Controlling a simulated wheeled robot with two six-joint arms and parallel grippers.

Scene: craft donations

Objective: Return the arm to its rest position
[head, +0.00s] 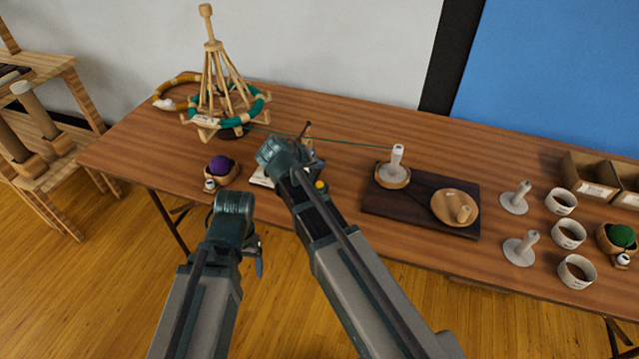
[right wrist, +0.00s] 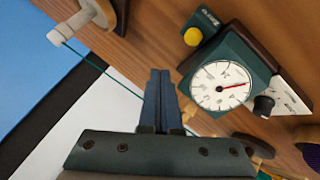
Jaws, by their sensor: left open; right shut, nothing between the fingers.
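My right arm reaches up over the table's middle, its gripper (head: 304,130) by the green yarn. In the right wrist view, the right gripper's fingers (right wrist: 161,75) are together, with nothing between them. A white dial (right wrist: 222,86) on a dark green housing lies to the right of these fingers, with a yellow button (right wrist: 193,36). In the head view my right arm hides most of the dial device, but the yellow button (head: 321,186) shows. My left gripper (head: 259,262) hangs open and empty near the table's front edge, below the purple yarn ball (head: 219,166).
A wooden yarn swift (head: 213,70) carries a teal skein; its green yarn (head: 345,141) runs to a white bobbin (head: 396,158). A dark board (head: 390,207), white cups (head: 568,234) and open boxes (head: 588,170) are at right. A wooden shelf (head: 50,165) stands left.

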